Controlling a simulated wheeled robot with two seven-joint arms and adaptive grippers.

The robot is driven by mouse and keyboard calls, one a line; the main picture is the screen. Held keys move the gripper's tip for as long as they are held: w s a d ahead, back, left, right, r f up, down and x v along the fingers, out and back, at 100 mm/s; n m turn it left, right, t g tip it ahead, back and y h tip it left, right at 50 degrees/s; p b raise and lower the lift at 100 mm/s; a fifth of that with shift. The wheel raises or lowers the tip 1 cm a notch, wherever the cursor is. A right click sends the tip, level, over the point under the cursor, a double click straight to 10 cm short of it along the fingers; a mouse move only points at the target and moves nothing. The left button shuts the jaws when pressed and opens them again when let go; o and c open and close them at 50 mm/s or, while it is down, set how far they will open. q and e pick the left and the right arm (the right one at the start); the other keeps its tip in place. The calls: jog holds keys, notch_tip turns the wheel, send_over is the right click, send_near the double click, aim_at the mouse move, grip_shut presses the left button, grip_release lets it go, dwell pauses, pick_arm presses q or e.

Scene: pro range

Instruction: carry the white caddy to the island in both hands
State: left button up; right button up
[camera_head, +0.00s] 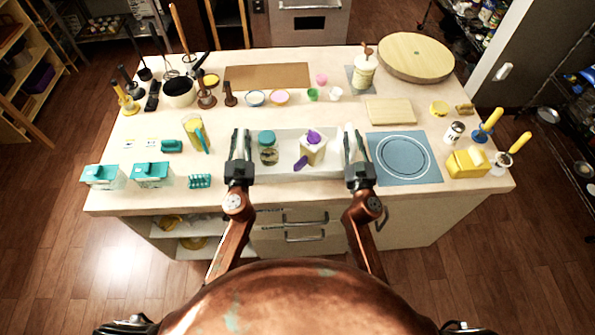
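The white caddy (290,172) is at the front middle of the island (235,113), between my two grippers. A jar with a teal lid (268,147) and a pale container with a purple top (312,150) stand in it. My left gripper (240,143) is at the caddy's left end and my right gripper (354,144) at its right end. Both point away from me, with their fingers along the end walls. I cannot tell whether the fingers are closed on the walls, or whether the caddy rests on the top or is slightly raised.
A blue-grey mat with a ring design (403,158) lies right of my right gripper. A small teal rack (200,181) and a yellow pitcher (194,132) are on the left. Behind the caddy are small bowls (280,97) and a cutting board (390,111).

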aim_at(240, 152)
pick_arm(q)
jog(key=o, duration=0.3)
jog(key=shift+d+r, duration=0.15)
pick_arm(e)
jog(key=o, duration=0.3)
jog(key=shift+a+r, duration=0.15)
pick_arm(q)
jog(key=shift+o, duration=0.6)
pick_arm(e)
jog(key=shift+o, duration=0.7)
pick_arm(q)
jog(key=shift+s, duration=0.1)
jog(key=s, duration=1.1)
jog(key=shift+s+d+f, duration=0.35)
jog(key=shift+d, duration=0.05)
pick_arm(e)
jog(key=s+d, duration=0.1)
jog(key=s, duration=1.1)
jog(key=shift+d+f, duration=0.15)
jog(key=shift+f, duration=0.1)
